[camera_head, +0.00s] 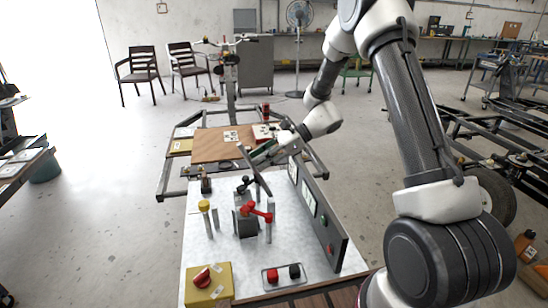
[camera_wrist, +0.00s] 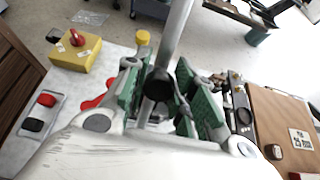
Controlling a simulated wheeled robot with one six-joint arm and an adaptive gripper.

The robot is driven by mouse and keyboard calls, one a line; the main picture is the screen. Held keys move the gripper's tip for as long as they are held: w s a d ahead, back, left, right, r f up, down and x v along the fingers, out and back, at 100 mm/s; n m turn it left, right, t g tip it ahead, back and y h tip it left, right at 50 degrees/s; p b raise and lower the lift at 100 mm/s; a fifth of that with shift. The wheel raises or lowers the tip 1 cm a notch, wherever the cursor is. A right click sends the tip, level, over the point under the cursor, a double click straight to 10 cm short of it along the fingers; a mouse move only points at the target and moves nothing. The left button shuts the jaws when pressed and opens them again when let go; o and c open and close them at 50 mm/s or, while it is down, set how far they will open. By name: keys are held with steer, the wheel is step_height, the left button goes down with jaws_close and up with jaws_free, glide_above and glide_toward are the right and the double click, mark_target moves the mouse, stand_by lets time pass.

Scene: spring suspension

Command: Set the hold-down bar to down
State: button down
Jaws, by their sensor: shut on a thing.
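The hold-down bar (camera_head: 254,171) is a slim grey bar, raised and tilted above the white work plate in the head view. In the wrist view the grey bar (camera_wrist: 175,30) runs from the top edge down between my fingers, with a black knob (camera_wrist: 158,83) on it. My gripper (camera_head: 264,151) is at the bar's upper part in the head view. In the wrist view my gripper (camera_wrist: 157,95) has its green-padded fingers on both sides of the bar and knob, shut on it. The fingers partly hide the contact.
On the plate (camera_head: 200,250) stand a dark block (camera_head: 245,222) with a red handle (camera_head: 257,211), a yellow-topped post (camera_head: 204,206), a yellow box with a red knob (camera_head: 208,282), and a red-and-black button box (camera_head: 284,276). An upright grey panel (camera_head: 322,222) borders the right side.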

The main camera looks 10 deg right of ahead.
steer(key=a+f+h, duration=0.8)
steer(key=a+f, duration=0.4)
steer(key=a, duration=0.1)
stand_by(0.4)
steer(key=c, duration=1.2)
jaws_free()
steer(key=shift+o, duration=0.2)
